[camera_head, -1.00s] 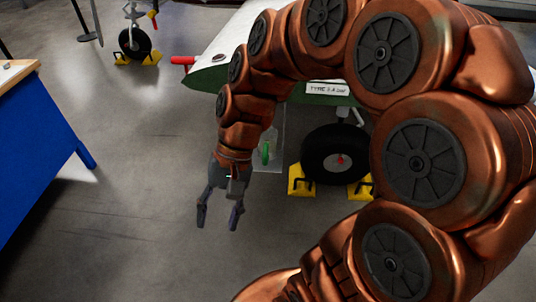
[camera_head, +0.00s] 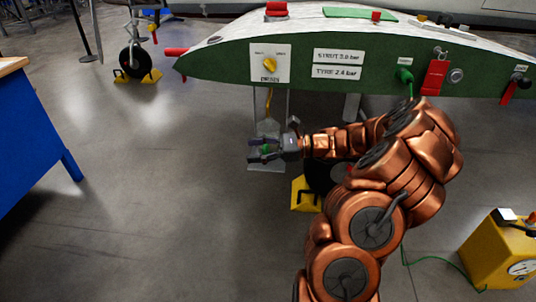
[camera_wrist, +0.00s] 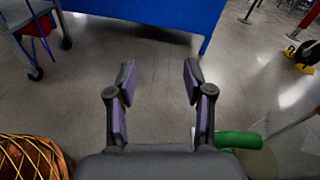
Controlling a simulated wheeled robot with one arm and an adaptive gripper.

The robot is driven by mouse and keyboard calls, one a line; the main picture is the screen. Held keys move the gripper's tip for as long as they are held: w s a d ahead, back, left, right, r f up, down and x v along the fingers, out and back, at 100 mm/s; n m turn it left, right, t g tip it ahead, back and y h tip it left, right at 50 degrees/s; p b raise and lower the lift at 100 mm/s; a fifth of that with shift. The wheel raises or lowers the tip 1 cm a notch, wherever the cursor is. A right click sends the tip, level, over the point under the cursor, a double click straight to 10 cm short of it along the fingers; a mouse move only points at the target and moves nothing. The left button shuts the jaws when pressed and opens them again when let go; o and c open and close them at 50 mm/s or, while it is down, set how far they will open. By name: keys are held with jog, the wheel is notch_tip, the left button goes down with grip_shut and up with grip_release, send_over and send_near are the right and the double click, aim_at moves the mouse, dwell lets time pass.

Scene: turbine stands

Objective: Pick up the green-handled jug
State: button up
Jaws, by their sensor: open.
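The green handle (camera_head: 265,149) of the jug shows beside my gripper in the head view, below the drain panel. The jug's pale, see-through body (camera_head: 268,128) shows just behind and above the fingers, partly hidden by them. My gripper (camera_head: 250,149) points left, open. In the wrist view the fingers of my gripper (camera_wrist: 155,80) are spread with only floor between them. The green handle (camera_wrist: 238,140) lies outside the right finger, close to the gripper's base, with clear jug body (camera_wrist: 258,162) to its right.
A green-sided wing panel (camera_head: 225,72) with a drain knob (camera_head: 269,63) and labels overhangs the jug. A yellow chock (camera_head: 305,195) stands below my arm. A blue bench (camera_head: 30,150) is at left, and a yellow unit (camera_head: 500,250) at lower right. Floor at centre left is clear.

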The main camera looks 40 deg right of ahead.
aim_at(265, 153)
jog(key=d+f+m+t+h+b, duration=0.3)
jog(key=d+f+m+t, duration=0.15)
jog(key=d+f, duration=0.5)
jog(key=shift+m, duration=0.45)
jog(key=w+b, duration=0.1)
jog(key=w+a+b, duration=0.1)
jog(key=w, duration=0.1)
jog(key=w+a+r+b, duration=0.1)
jog(key=w, duration=0.1)
jog(key=shift+a, duration=0.15)
jog(key=shift+w+a+r, duration=0.1)
jog(key=shift+w+a, duration=0.1)
jog(key=shift+w, duration=0.15)
grip_shut()
